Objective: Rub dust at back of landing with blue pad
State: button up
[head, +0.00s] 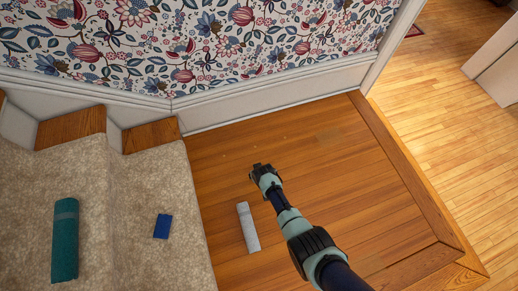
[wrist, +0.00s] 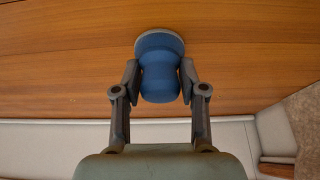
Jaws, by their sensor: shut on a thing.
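My gripper (head: 259,168) reaches over the wooden landing (head: 215,165). In the wrist view my gripper (wrist: 158,78) is shut on the waisted blue handle of a pad (wrist: 158,92), with a finger on each side. The pad's round, pale grey-blue face (wrist: 160,35) points at the boards; I cannot tell whether it touches them. In the head view my gripper hides the pad. A faint dull patch (head: 328,136) lies on the boards at the back right, near the wall. A few tiny pale specks (head: 283,137) lie on the boards behind my gripper.
A pale grey roll (head: 248,227) lies on the landing left of my arm. Carpeted stairs (head: 135,180) at left hold a teal roll (head: 65,240) and a blue block (head: 163,226). The white skirting (head: 270,92) bounds the back. The right of the landing is clear.

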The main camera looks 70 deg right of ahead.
jog(key=r+p, duration=0.2)
jog(key=r, duration=0.1)
jog(key=shift+a+r+p, duration=0.2)
jog(key=shift+r+p, duration=0.05)
jog(key=shift+p, duration=0.1)
jog(key=shift+s+d+r+p, duration=0.1)
jog(key=shift+r+p, duration=0.25)
jog(key=shift+w+r+p, duration=0.2)
jog(key=shift+r+p, duration=0.5)
jog(key=shift+r, duration=0.1)
jog(key=shift+r+p, duration=1.15)
jog(key=shift+r, duration=0.05)
jog(key=shift+s, duration=0.1)
